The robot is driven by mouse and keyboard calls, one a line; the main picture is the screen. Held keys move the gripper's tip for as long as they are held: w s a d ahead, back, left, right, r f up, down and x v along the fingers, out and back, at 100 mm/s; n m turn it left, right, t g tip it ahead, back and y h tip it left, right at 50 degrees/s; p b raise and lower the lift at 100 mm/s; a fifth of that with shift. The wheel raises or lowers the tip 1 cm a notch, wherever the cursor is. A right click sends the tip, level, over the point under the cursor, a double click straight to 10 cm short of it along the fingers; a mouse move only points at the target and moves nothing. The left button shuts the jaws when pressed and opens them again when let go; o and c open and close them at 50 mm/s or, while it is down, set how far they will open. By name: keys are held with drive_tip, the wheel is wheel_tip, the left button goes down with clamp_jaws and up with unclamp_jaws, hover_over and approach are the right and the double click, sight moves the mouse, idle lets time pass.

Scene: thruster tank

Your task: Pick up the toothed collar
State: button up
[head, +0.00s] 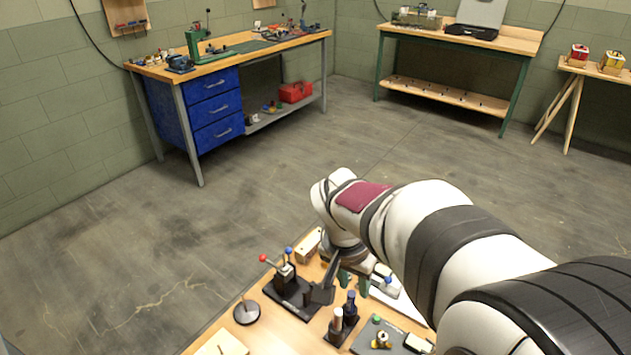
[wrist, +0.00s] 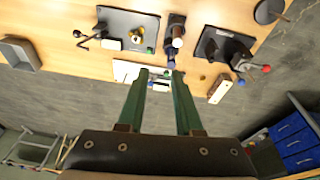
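I cannot pick out the toothed collar for certain; parts are too small. A brass-and-white piece (head: 381,340) stands on a dark plate (head: 362,343) at the front of the table, and in the wrist view that dark plate (wrist: 128,22) lies at the upper left. My gripper (wrist: 159,75) is open, its two green fingers apart with nothing visibly held between them. It points at a white plate (wrist: 122,69) with small parts and a blue knob, partly hidden behind the fingers. In the head view my gripper (head: 353,281) is over the table, partly hidden by my arm.
A black base with a red-knobbed lever (head: 286,287), a dark stand with upright cylinders (head: 343,320), a wooden block (head: 308,246) and a black disc (head: 247,312) stand close by. A grey tray (wrist: 20,54) is at the wrist view's left. Bare wood lies between them.

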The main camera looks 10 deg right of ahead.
drive_tip(key=w+f+t+h, duration=0.15)
drive_tip(key=w+f, duration=0.45)
drive_tip(key=w, duration=0.6)
drive_tip(key=shift+m+y, duration=0.25)
drive_tip(key=shift+m, duration=0.05)
drive_tip(key=x, duration=1.5)
drive_tip(key=shift+w+d+f, duration=0.15)
drive_tip(key=shift+w, duration=0.1)
clamp_jaws()
